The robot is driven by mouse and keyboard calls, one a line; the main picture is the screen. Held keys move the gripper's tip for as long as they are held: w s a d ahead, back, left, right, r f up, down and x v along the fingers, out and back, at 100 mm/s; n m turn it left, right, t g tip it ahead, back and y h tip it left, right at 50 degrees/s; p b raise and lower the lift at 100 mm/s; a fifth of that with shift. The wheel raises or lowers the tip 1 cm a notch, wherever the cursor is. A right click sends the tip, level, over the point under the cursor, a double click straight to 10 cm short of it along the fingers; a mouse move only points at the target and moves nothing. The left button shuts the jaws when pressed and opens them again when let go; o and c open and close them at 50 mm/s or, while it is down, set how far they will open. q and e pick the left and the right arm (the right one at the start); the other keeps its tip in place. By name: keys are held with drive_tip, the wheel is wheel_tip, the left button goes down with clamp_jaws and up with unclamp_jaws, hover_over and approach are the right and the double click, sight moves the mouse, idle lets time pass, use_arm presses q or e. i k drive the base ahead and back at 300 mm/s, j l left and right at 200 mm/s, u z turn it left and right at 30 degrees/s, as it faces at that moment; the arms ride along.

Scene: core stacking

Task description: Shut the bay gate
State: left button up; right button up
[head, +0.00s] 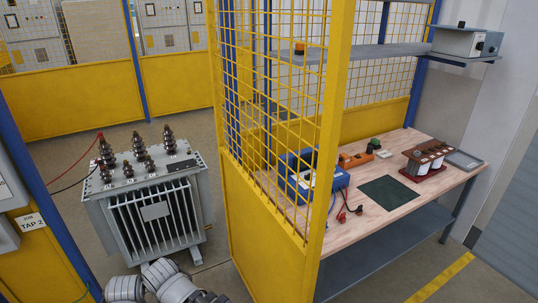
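The bay gate appears to be the yellow-framed panel (262,235) in the middle, with wire mesh above and a solid yellow lower half. Its near upright edge stands close to me, between the transformer and the workbench. A wide gap lies between it and the blue post (62,235) on the left, so it looks open. I cannot make out a latch or handle. Grey-white links of my arm show at the bottom edge, left of the panel, apart from it in the picture. No gripper fingers show.
A grey transformer (155,211) with brown insulators stands on the floor in the gap. A wooden-topped workbench (425,205) with a blue instrument (306,182), a green mat (389,193) and other gear is on the right. A "TAP 2" sign (31,223) is at left.

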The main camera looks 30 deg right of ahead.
sight(275, 264)
drive_tip(key=k+l, duration=0.15)
drive_tip(key=l, duration=0.25)
drive_tip(key=k+l+u, duration=0.15)
drive_tip(key=l, duration=0.25)
drive_tip(key=k+l, duration=0.2)
drive_tip(key=l, duration=0.2)
drive_tip(key=k+l+u, duration=0.1)
drive_tip(key=l, duration=1.2)
drive_tip(key=k+l+u, duration=0.1)
drive_tip(key=l, duration=0.75)
drive_tip(key=k+l+z, duration=0.1)
drive_tip(key=z, duration=0.4)
drive_tip(key=j, duration=0.35)
drive_tip(key=u, duration=0.05)
